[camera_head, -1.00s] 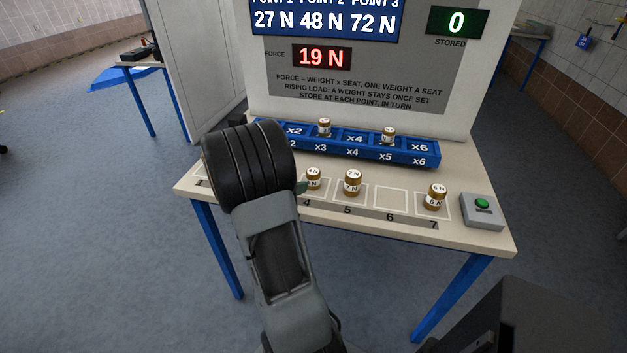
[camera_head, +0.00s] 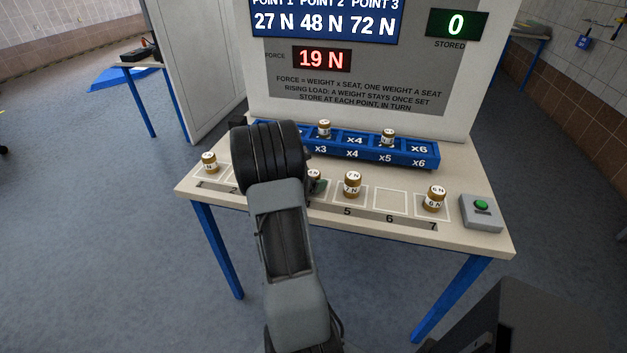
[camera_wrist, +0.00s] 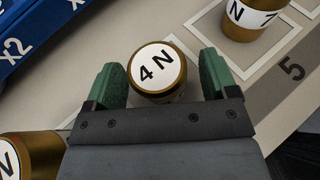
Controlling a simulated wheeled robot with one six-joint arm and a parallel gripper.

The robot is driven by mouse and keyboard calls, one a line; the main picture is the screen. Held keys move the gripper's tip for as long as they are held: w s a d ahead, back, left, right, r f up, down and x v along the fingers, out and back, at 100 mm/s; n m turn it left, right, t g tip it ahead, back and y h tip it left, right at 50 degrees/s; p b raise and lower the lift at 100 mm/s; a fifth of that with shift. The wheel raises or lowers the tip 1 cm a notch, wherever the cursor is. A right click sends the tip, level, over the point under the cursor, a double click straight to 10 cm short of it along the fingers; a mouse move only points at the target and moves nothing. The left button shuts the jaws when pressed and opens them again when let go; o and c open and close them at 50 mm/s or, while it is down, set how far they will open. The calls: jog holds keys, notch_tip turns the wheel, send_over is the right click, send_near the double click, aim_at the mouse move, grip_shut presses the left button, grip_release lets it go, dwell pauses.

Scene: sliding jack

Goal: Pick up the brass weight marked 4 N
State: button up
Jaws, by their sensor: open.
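The brass weight marked 4 N (camera_wrist: 157,72) stands upright on the table, its white top label facing the wrist camera. My gripper (camera_wrist: 162,78) is open, with one green finger on each side of this weight; I cannot tell whether either finger touches it. In the head view the 4 N weight (camera_head: 314,174) is partly hidden behind my wrist, with a green fingertip (camera_head: 318,187) beside it.
The 7 N weight (camera_head: 352,184) stands close by on the right, at square 5. The 6 N weight (camera_head: 435,197) is at square 7, and another weight (camera_head: 209,161) is at the left. The blue seat rail (camera_head: 400,155) holds two weights. A green button box (camera_head: 481,209) is at the right.

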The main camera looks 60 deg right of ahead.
jog(key=shift+c, duration=0.4)
jog(key=c, duration=1.2)
jog(key=shift+r, duration=0.1)
